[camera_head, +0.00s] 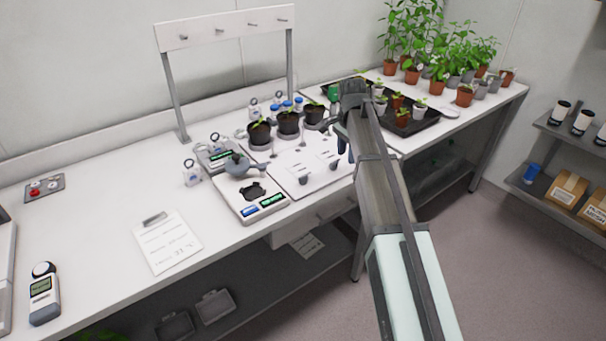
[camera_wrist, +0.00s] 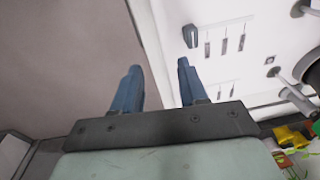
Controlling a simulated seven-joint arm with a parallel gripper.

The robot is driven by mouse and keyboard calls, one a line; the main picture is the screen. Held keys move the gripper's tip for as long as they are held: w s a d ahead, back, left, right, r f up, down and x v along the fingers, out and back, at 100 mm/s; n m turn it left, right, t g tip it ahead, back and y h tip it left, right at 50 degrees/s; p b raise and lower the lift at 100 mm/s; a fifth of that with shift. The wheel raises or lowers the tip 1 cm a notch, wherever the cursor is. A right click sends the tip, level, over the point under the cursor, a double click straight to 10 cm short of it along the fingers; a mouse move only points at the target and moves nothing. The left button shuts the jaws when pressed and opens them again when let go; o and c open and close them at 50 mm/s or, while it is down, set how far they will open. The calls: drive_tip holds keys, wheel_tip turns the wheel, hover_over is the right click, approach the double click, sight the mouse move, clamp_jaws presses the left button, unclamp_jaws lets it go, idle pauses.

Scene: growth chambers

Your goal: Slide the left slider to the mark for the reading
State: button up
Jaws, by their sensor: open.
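A white panel (camera_head: 284,172) lies on the bench with two dark knobs near its front edge, a left knob (camera_head: 303,180) and a right knob (camera_head: 333,166). I cannot tell which marks they stand at. In the wrist view the white panel (camera_wrist: 260,58) shows one dark knob (camera_wrist: 190,36), several short slots and small dark pegs. My gripper (camera_head: 345,147) is open and empty at the panel's right side, its blue fingers pointing down. In the wrist view my gripper (camera_wrist: 156,78) is over the bench's front edge, apart from the knob. The readings are too small to make out.
Three black pots (camera_head: 288,122) with seedlings stand behind the panel. A black tray of seedlings (camera_head: 420,124) is to the right.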

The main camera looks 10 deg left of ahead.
wheel_tip(320, 180, up, 8)
drive_tip(key=f+g, duration=0.1)
hover_over(303, 176)
drive_tip(key=shift+n, duration=0.3)
wheel_tip(303, 176, down, 13)
drive_tip(key=shift+f, duration=0.1)
clamp_jaws()
idle(0.4)
